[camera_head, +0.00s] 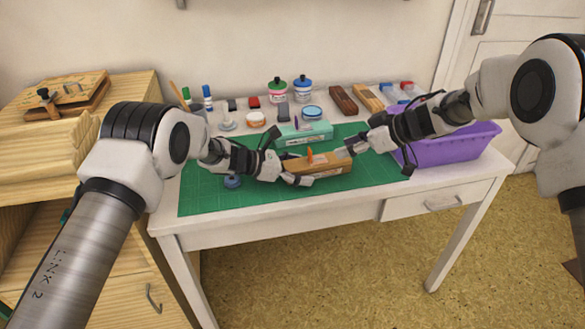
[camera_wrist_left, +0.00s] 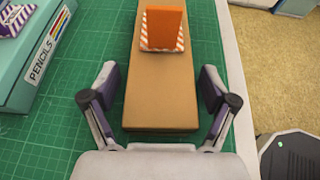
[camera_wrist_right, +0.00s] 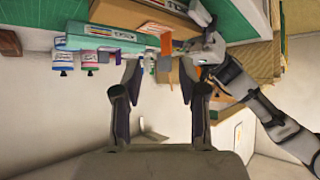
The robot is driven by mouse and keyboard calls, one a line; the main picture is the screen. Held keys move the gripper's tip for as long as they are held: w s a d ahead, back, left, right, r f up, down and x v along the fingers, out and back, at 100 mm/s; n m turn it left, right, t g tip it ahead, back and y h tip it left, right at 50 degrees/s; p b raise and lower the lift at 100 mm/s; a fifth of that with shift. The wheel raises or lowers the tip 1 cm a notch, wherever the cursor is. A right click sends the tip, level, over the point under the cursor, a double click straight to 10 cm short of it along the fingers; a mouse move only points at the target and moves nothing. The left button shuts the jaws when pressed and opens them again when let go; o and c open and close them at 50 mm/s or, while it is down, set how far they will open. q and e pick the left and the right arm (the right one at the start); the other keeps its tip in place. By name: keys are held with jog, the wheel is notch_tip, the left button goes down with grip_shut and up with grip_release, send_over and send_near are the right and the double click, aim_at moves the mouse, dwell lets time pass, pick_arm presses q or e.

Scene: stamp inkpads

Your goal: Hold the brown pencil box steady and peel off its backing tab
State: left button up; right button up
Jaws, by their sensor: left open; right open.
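The brown pencil box (camera_head: 332,167) lies flat on the green cutting mat. An orange backing tab (camera_wrist_left: 163,29) stands up from a striped patch on its top; it also shows in the head view (camera_head: 310,155). My left gripper (camera_head: 292,171) is open at the near left end of the box. In the left wrist view its fingers (camera_wrist_left: 160,80) stand on either side of the box, with a gap on each side. My right gripper (camera_head: 354,147) is open and empty near the box's right end, apart from the tab. The right wrist view shows the tab (camera_wrist_right: 166,44) beyond its fingers.
A teal pencil box (camera_head: 318,131) with a purple tab lies behind the brown one. A purple bin (camera_head: 450,150) stands at the right. Bottles (camera_head: 302,90), stamps and inkpads line the back of the table.

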pick_arm(q)
jog(key=c, duration=1.2)
pick_arm(e)
jog(key=shift+c, duration=1.4)
pick_arm(q)
jog(key=shift+d, duration=0.1)
jog(key=shift+a, duration=0.25)
pick_arm(e)
jog(key=m+t+h, duration=0.2)
jog(key=m+h, duration=0.1)
jog(key=m, duration=0.4)
send_near(310, 162)
jog(key=w+a, duration=0.1)
jog(key=w, duration=0.1)
pick_arm(q)
jog(key=shift+s+r, duration=0.1)
jog(key=shift+d, duration=0.15)
pick_arm(e)
jog(key=x, duration=0.7)
jog(key=shift+w+a, duration=0.25)
